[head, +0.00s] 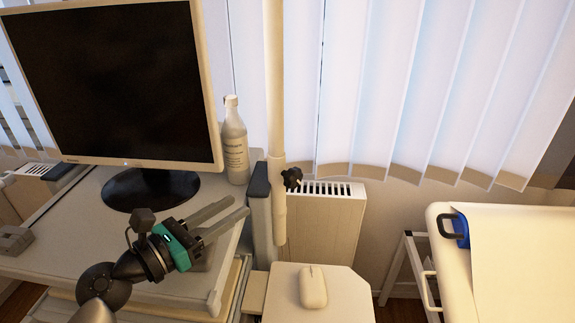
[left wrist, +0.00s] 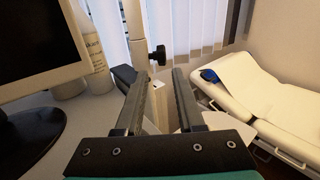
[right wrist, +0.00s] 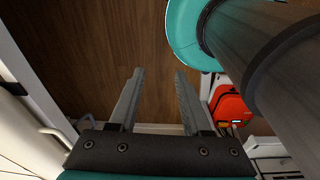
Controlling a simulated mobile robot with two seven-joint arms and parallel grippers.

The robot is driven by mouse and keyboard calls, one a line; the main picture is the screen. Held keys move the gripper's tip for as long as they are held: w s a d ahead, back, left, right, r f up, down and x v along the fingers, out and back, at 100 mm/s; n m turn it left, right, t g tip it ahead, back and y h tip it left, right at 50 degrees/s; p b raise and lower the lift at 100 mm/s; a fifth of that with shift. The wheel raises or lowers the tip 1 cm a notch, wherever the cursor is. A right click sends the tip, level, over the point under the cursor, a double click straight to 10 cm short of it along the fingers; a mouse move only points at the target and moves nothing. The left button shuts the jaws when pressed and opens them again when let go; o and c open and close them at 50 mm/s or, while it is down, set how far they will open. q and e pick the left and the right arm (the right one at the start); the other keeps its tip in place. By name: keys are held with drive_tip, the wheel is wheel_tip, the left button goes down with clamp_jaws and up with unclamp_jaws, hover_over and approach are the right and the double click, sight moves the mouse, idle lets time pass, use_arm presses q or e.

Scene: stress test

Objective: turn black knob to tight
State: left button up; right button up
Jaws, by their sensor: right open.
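My left gripper (head: 230,213) is over the desk, left of the pole and a little lower than the knob in the head view. Its fingers are apart with nothing between them. My right gripper (right wrist: 159,73) is open and empty above a wooden floor; it is not in the head view.
A monitor (head: 110,80) and a white bottle (head: 234,142) stand on the desk (head: 75,215) left of the pole. A white mouse (head: 313,287) lies on a small shelf in front. A radiator (head: 335,220) is behind the knob. An orange bag (right wrist: 230,104) shows near the right gripper.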

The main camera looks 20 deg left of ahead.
sight(292, 171)
use_arm(q)
drive_tip(key=p+x, duration=0.3)
drive_tip(key=x, duration=1)
drive_tip(key=shift+w+d+r, duration=0.1)
drive_tip(key=shift+w+d, duration=0.1)
drive_tip(key=shift+w, duration=0.1)
drive_tip(key=shift+w+d, duration=0.25)
drive_tip(key=shift+w, duration=0.3)
use_arm(e)
drive_tip(key=r, duration=0.1)
drive_tip(key=s+r, duration=0.2)
drive_tip(key=shift+s+d+r, duration=0.15)
drive_tip(key=shift+d, duration=0.15)
drive_tip(key=shift+s, duration=0.1)
use_arm(q)
clamp_jaws()
